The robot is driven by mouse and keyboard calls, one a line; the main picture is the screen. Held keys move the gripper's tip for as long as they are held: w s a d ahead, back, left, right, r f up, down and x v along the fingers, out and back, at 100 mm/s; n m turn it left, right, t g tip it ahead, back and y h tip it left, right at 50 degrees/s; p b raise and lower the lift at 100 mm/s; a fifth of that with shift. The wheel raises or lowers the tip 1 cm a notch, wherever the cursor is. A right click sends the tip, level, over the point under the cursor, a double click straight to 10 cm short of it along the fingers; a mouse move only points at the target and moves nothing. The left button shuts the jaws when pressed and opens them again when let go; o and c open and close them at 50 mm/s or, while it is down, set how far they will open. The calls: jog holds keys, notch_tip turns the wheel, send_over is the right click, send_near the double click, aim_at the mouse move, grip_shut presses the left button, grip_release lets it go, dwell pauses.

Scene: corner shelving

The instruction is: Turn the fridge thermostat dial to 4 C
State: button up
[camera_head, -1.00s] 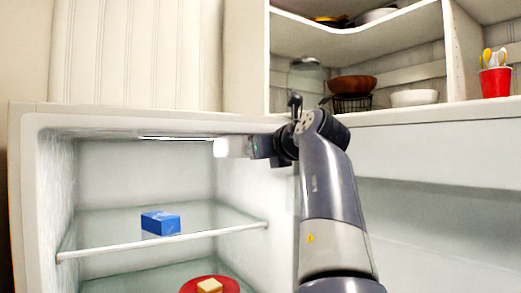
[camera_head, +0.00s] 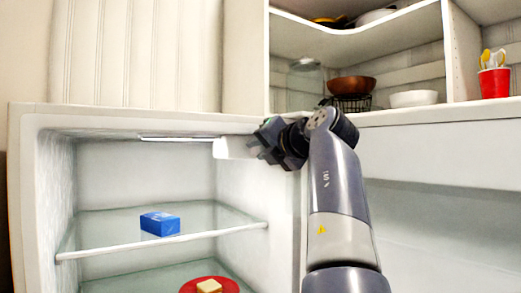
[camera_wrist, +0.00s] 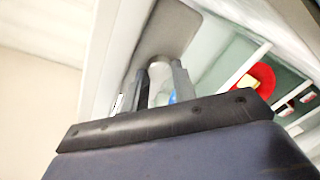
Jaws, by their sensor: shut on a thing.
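The fridge (camera_head: 110,118) stands open, and a white thermostat housing (camera_head: 232,148) hangs at the upper right of its inside. In the wrist view the pale dial (camera_wrist: 159,70) sticks out from the grey-beige face of the housing (camera_wrist: 172,28). My gripper (camera_wrist: 160,73) is shut on the dial, one finger on each side of it. In the head view my gripper (camera_head: 262,147) is at the right end of the housing, and the dial is hidden there. No scale or number on the dial can be read.
A blue box (camera_head: 160,224) sits on the glass shelf (camera_head: 210,236), and a red plate (camera_head: 232,287) with a pale yellow block is below. Above right, an open cupboard holds bowls (camera_head: 414,98) and a red cup (camera_head: 494,83).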

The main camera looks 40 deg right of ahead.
jog(key=shift+m, duration=0.8)
jog(key=o, duration=0.7)
jog(key=shift+s, duration=0.1)
jog(key=s+r+b, duration=0.1)
jog(key=s, duration=0.9)
jog(key=shift+s+b, duration=0.35)
jog(key=shift+w+r, duration=0.1)
jog(key=w, duration=0.3)
jog(key=w+p, duration=0.1)
jog(key=w, duration=0.3)
jog(key=w+f, duration=0.1)
jog(key=w, duration=0.2)
jog(key=shift+w+f+p, duration=0.1)
jog(key=shift+w+p, duration=0.25)
